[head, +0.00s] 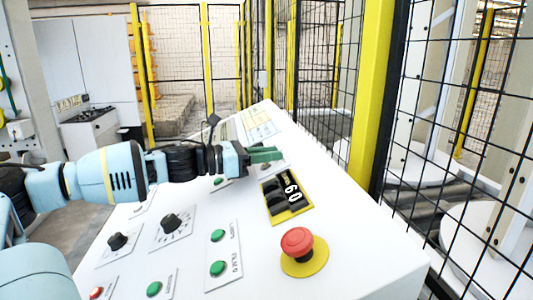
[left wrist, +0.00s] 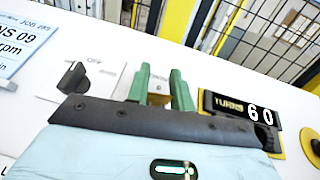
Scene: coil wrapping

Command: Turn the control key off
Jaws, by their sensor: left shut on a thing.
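My left gripper (head: 266,155) reaches across the white sloped control panel from the left, its green fingers down at the panel just beyond the counter. In the left wrist view its two green fingers (left wrist: 160,88) stand close together over a pale label plate. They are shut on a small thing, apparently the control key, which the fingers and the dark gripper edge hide. A small lock-like round part (head: 265,167) shows beside the fingertips, too small to read. I cannot tell which way the key points. My right gripper is not in view.
A black counter (head: 285,195) reading 60 on a yellow plate and a red emergency button (head: 297,242) are near. A black knob (left wrist: 74,78) by an OFF label stands left of the fingers. Two more knobs (head: 172,221) and green buttons fill the front. Yellow-framed fencing (head: 372,95) stands right.

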